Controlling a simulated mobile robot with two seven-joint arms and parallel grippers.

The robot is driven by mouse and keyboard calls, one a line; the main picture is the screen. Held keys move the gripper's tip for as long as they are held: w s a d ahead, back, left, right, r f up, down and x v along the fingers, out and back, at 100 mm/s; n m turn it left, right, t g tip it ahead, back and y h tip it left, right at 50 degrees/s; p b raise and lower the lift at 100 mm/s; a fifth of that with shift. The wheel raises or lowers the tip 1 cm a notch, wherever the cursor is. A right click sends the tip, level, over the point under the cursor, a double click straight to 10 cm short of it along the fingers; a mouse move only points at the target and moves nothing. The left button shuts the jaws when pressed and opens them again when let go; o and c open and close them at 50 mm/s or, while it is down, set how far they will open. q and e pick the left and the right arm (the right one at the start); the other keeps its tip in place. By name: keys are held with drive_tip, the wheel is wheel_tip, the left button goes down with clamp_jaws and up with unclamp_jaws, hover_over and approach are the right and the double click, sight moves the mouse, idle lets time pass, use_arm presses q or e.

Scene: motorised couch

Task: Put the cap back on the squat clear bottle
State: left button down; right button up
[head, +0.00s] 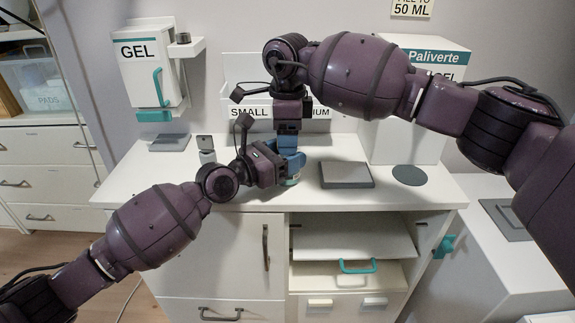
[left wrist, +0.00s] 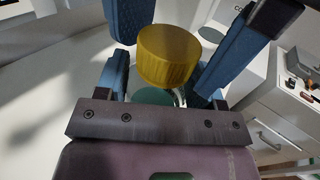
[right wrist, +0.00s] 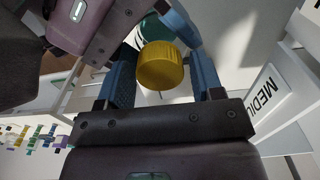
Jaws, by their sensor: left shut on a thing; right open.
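The yellow cap (left wrist: 168,55) shows in the left wrist view at the mouth of the clear bottle (left wrist: 182,97); I cannot tell how firmly it is seated. In the right wrist view the cap (right wrist: 160,66) lies between the open blue fingers of my right gripper (right wrist: 163,75), with visible room on at least one side. In the head view my right gripper (head: 288,143) reaches down from above. My left gripper (head: 291,166) comes in from the left, shut on the bottle. Blue fingers hide most of the bottle, and the cap is hidden in the head view.
On the white counter (head: 240,190) stand a small bottle (head: 206,151) and a grey pad (head: 169,142) at left, a grey slab (head: 345,174) and a grey disc (head: 409,175) at right. A labelled bin (head: 243,110) and a white box (head: 425,130) stand behind.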

drive_tip(key=c, duration=0.8)
drive_tip(key=o, duration=1.1)
wheel_tip(320, 180, up, 12)
drive_tip(key=shift+r, duration=0.1)
use_arm(q)
drive_tip(key=shift+c, duration=0.8)
unclamp_jaws()
drive_tip(key=shift+a, duration=0.1)
